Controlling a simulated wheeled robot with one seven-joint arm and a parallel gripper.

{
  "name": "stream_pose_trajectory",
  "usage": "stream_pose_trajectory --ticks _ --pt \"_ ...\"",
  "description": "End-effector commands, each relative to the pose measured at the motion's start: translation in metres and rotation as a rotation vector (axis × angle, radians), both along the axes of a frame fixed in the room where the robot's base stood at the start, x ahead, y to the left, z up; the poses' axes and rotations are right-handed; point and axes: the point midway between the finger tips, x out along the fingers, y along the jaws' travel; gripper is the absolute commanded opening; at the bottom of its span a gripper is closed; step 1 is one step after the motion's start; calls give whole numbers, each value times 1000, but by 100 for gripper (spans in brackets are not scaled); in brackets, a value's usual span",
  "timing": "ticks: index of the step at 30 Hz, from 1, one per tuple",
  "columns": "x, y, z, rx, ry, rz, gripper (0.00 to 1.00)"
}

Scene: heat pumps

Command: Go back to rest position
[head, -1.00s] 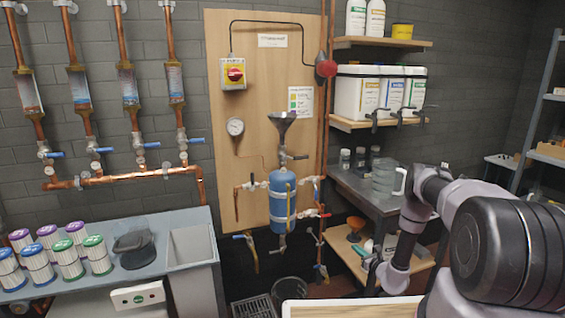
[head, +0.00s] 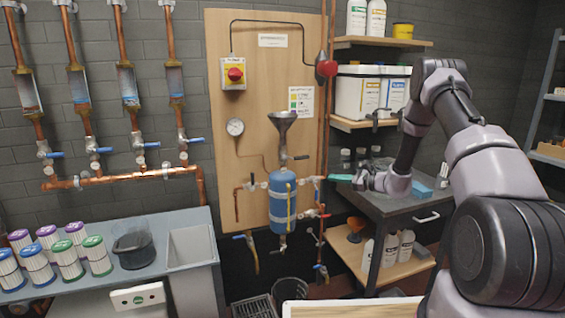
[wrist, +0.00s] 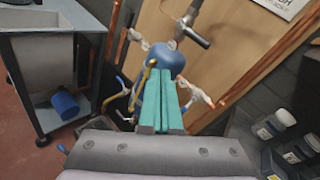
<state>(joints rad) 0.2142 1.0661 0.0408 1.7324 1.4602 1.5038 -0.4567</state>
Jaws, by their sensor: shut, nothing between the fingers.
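My gripper (head: 340,177) is at the middle right in the head view, in front of the right edge of the wooden panel and above the grey side table. Its teal fingers (wrist: 160,100) are together and empty in the wrist view, pointing toward the blue tank. The blue tank (head: 282,203) hangs on the wooden panel, with a metal funnel (head: 283,125) above it. It also shows in the wrist view (wrist: 167,58) beyond the fingertips, apart from them as far as I can tell.
The grey side table (head: 400,203) stands below my arm, with several small jars (head: 361,156) at its back. Shelves with white containers (head: 356,97) are above. Copper pipes (head: 130,173) and a sink bench (head: 190,245) are at the left.

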Motion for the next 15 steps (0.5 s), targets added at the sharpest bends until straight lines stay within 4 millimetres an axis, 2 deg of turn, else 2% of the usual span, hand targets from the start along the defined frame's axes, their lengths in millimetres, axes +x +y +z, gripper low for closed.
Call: stream_pose_trajectory --ticks 1,6,11,15 --pt "-7 10 33 -40 -29 56 0" --pt "-49 35 116 -193 -97 237 0" --pt "-100 49 180 -359 -167 381 0" --pt "-150 53 226 -520 -233 489 0"
